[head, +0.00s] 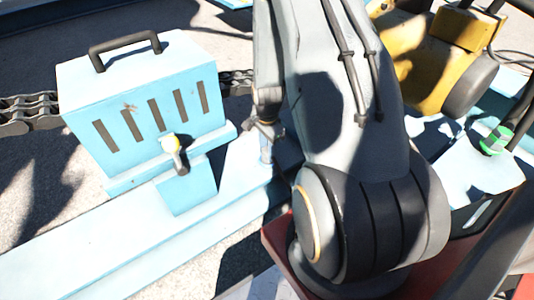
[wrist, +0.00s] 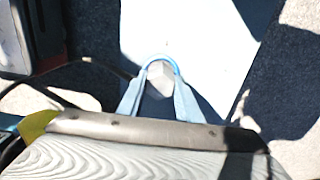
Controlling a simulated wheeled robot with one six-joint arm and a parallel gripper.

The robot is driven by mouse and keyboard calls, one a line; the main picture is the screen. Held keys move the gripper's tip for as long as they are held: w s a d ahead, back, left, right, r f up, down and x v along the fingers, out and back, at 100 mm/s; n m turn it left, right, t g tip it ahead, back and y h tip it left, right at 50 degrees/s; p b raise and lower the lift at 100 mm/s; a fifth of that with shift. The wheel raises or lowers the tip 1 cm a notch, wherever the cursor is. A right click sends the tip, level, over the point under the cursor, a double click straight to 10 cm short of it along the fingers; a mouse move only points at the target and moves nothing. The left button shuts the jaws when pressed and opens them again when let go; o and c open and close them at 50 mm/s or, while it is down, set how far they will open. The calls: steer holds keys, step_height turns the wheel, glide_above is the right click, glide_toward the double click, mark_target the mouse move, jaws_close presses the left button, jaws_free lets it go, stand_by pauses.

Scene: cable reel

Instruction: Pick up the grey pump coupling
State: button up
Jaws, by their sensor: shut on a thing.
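My gripper (wrist: 160,74) is shut on a small pale grey piece, the grey pump coupling (wrist: 160,83). The piece sits between the two fingertips, with a blue curved edge around its far side. In the head view my gripper (head: 265,132) points down beside the light blue beam, right of the light blue slotted box. A short pale piece shows below the fingers there. I cannot tell whether the coupling touches the surface under it.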

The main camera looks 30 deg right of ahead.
step_height(320, 180, up, 10)
steer(key=p, duration=0.3)
steer(key=shift+p, duration=0.3)
step_height(320, 180, up, 5)
steer(key=p, duration=0.4)
